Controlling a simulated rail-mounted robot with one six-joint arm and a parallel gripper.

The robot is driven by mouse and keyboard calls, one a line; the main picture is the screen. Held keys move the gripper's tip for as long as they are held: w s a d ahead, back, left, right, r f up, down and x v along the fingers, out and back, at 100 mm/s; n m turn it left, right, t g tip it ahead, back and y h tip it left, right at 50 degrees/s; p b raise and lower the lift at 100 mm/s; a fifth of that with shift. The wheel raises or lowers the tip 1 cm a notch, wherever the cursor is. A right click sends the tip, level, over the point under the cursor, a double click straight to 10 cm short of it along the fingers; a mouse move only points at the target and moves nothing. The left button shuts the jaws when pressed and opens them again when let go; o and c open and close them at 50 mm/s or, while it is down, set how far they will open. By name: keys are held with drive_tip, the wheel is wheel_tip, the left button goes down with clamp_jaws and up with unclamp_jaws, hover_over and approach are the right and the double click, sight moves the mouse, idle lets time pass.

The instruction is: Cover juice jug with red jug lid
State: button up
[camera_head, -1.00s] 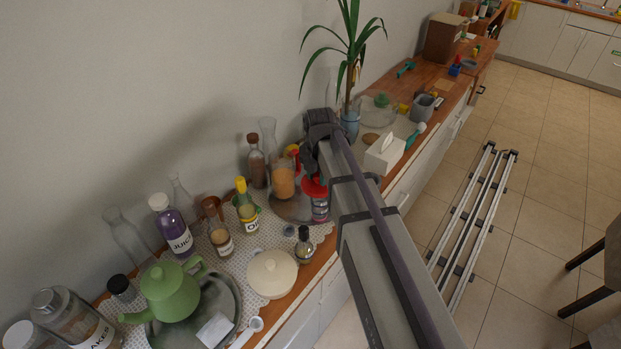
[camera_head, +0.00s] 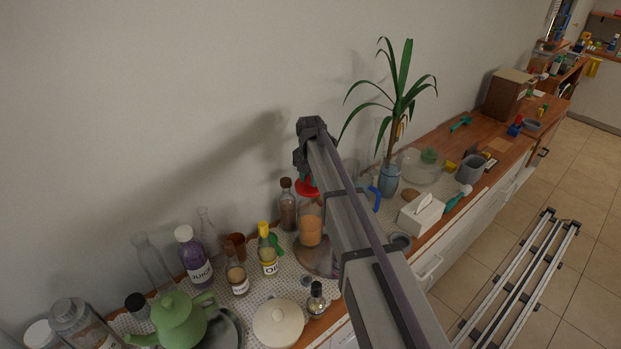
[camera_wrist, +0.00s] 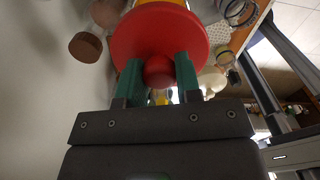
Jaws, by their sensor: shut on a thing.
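The red jug lid (camera_wrist: 133,35) is a round disc with a ball knob, and it fills the top middle of the wrist view. My gripper (camera_wrist: 158,70) is shut on its knob between two green fingers. In the head view the red lid (camera_head: 307,188) shows below my gripper (camera_head: 304,172), at the top of the clear juice jug (camera_head: 311,231) holding orange liquid. The lid looks over or at the jug's mouth; I cannot tell whether it touches the rim. The jug stands upright on a round tray (camera_head: 318,262). My arm hides the jug's right side.
A brown-capped bottle (camera_head: 287,208) stands close left of the jug. A yellow-capped oil bottle (camera_head: 267,254), purple juice bottle (camera_head: 194,258) and green teapot (camera_head: 178,321) stand farther left. A plant in a blue vase (camera_head: 389,181) and a tissue box (camera_head: 420,214) are right.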

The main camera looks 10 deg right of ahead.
sight(310, 190)
drive_tip(key=shift+f+b, duration=2.5)
drive_tip(key=shift+f, duration=0.25)
drive_tip(key=shift+f+b, duration=0.45)
drive_tip(key=shift+f+b, duration=0.75)
drive_tip(key=o, duration=1)
drive_tip(key=shift+r, duration=0.15)
wheel_tip(310, 190, up, 6)
drive_tip(key=p, duration=0.6)
